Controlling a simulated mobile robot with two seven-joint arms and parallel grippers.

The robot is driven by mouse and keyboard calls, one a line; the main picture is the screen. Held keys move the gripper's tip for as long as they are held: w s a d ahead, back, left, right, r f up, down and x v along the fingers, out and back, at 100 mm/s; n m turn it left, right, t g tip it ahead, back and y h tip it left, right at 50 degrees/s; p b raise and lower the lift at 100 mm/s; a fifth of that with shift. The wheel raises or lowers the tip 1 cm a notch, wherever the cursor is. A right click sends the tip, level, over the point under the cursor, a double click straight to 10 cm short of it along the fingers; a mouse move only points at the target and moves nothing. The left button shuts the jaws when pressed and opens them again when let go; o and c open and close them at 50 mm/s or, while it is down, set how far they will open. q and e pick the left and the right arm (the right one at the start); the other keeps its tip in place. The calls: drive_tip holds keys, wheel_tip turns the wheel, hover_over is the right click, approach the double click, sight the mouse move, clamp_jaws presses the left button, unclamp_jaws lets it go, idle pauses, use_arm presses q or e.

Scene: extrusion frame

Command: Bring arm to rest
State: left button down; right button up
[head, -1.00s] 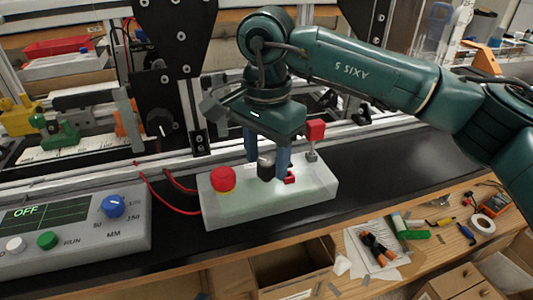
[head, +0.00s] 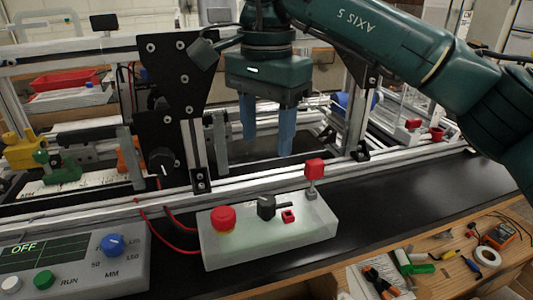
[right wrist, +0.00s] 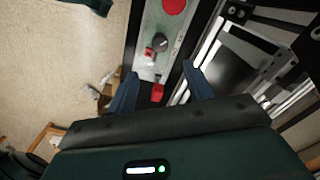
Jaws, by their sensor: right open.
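My right arm (head: 400,40) is dark green and comes in from the upper right in the head view. My right gripper (head: 267,145) hangs above and behind the pale control box, with its two blue fingers apart and empty. It also shows open in the right wrist view (right wrist: 158,88). The control box (head: 240,252) carries a red mushroom button (head: 223,217), a black knob (head: 266,205), a small red switch (head: 288,216) and a red-topped lever (head: 314,169). The fingers touch none of these. My left gripper is not in view.
A grey panel (head: 75,265) reading OFF stands at the lower left. An aluminium extrusion frame with black plates (head: 178,75) rises behind the box. A wooden bench (head: 440,250) with tools lies at the lower right. The black surface (head: 400,190) right of the box is clear.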

drive_tip(key=shift+r, duration=0.5)
